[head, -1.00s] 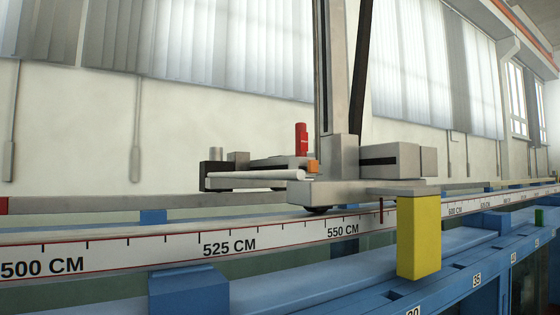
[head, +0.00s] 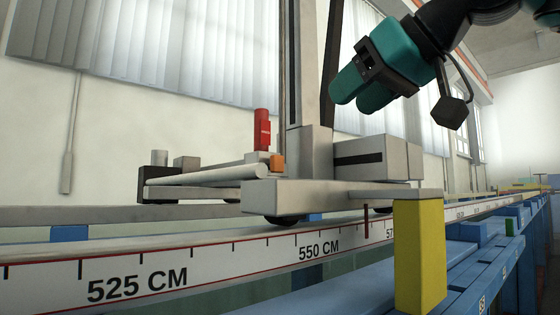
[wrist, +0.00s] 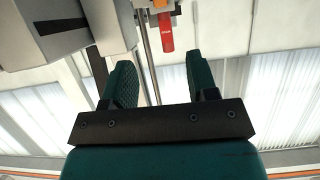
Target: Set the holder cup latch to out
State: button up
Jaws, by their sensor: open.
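A red upright cylinder with small lettering (head: 262,130) stands on the carriage beside an orange block (head: 277,162). The red cylinder (wrist: 166,32) and orange block (wrist: 160,6) also show at the top of the wrist view, upside down. I cannot make out which part is the holder cup latch or how it is set. My gripper (head: 350,97) has teal fingers and is up and to the right of the red cylinder, apart from it. In the wrist view my gripper (wrist: 163,78) is open, with nothing held between its fingers.
The grey carriage (head: 310,195) rides on the flume rail, with a tall column (head: 305,75) rising from it. A grey box (head: 378,158) sits right of the column. A yellow block (head: 420,255) hangs at its right end. A marked scale (head: 220,270) runs below.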

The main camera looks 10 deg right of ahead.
aim_at(280, 156)
jog(key=p+x, duration=0.2)
jog(key=x, duration=1.5)
jog(key=shift+w+a+r, duration=0.1)
jog(key=shift+a+r, duration=0.05)
jog(key=shift+a, duration=0.05)
